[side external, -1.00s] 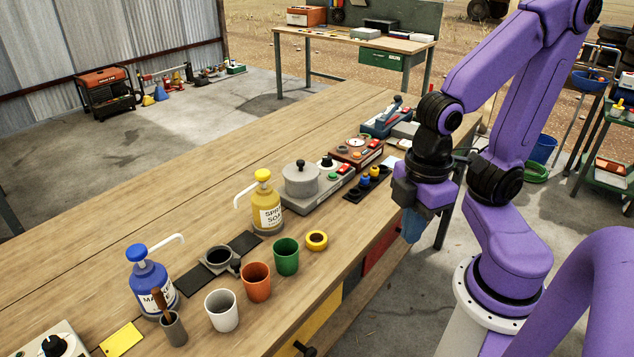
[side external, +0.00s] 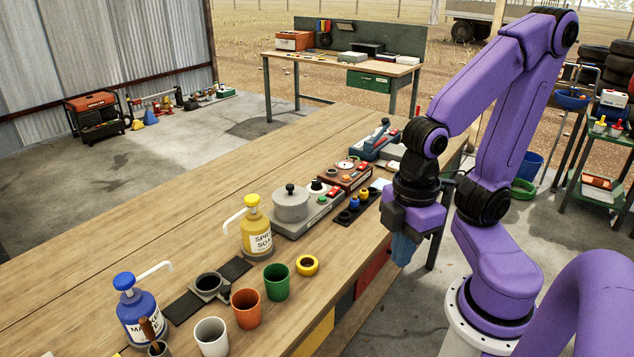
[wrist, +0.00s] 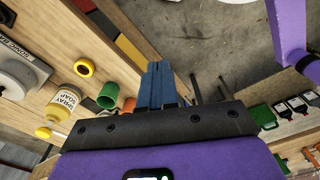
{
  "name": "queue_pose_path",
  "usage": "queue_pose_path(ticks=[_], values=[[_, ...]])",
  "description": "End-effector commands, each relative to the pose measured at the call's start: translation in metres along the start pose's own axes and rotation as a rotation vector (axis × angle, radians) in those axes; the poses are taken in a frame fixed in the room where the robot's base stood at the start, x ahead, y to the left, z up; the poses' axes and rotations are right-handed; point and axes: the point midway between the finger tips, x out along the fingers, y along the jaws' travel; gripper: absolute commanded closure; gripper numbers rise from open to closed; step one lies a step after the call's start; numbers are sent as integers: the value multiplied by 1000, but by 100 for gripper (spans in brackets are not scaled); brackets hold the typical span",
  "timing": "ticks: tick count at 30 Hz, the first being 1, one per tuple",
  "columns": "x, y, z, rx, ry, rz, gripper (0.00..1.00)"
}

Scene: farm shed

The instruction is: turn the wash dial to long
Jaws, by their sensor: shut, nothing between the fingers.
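My gripper (side external: 403,252) hangs just off the bench's right edge, its blue fingers pointing down, apart from everything on the bench. In the wrist view its fingers (wrist: 155,82) are together and empty. A grey unit (side external: 283,225) on the bench carries a round lidded pot (side external: 290,205) and a black knob (side external: 317,187) with red and green buttons beside it. I cannot read the knob's markings or tell whether it is the wash dial. No dial marked wash or long is readable in either view now.
The bench holds a yellow soap pump (side external: 256,236), a blue pump bottle (side external: 139,314), a green cup (side external: 276,282), an orange cup (side external: 246,308), a white cup (side external: 211,337) and a yellow ring (side external: 307,265). A brown unit (side external: 344,176) stands behind the grey one. The bench's left side is clear.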

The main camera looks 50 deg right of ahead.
Motion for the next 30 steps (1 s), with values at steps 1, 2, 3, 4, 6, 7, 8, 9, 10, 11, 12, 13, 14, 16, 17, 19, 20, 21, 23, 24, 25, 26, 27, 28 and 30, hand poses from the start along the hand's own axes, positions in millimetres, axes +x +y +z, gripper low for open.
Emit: queue_pose_path(ticks=[1,2,3,4,6,7,8,9,10,11,12,13,14,16,17,19,20,21,23,24,25,26,27,28,30], values=[[0,0,0,0,0,0,100],[0,0,0,0,0,0,100],[0,0,0,0,0,0,100],[0,0,0,0,0,0,100],[0,0,0,1,0,0,80],[0,1,-1,4,1,0,71],[0,2,-2,10,2,-1,61],[-1,4,-5,21,5,-2,48],[-1,7,-7,31,8,-3,39],[-2,10,-10,47,12,-5,39],[-2,16,-15,71,18,-7,39],[-3,22,-20,91,23,-9,39],[-4,28,-24,113,29,-10,39],[-5,45,-36,170,47,-12,39],[-6,53,-40,196,55,-13,39],[-7,72,-49,254,73,-14,39],[-8,81,-53,278,81,-13,39],[-9,93,-57,310,92,-12,39],[-10,112,-62,360,108,-9,39],[-11,125,-64,393,120,-6,39],[-11,134,-66,417,127,-4,39],[-12,145,-67,440,137,0,39],[-12,159,-67,475,147,4,39],[-13,169,-67,498,156,8,39],[-14,194,-66,556,174,18,39]])
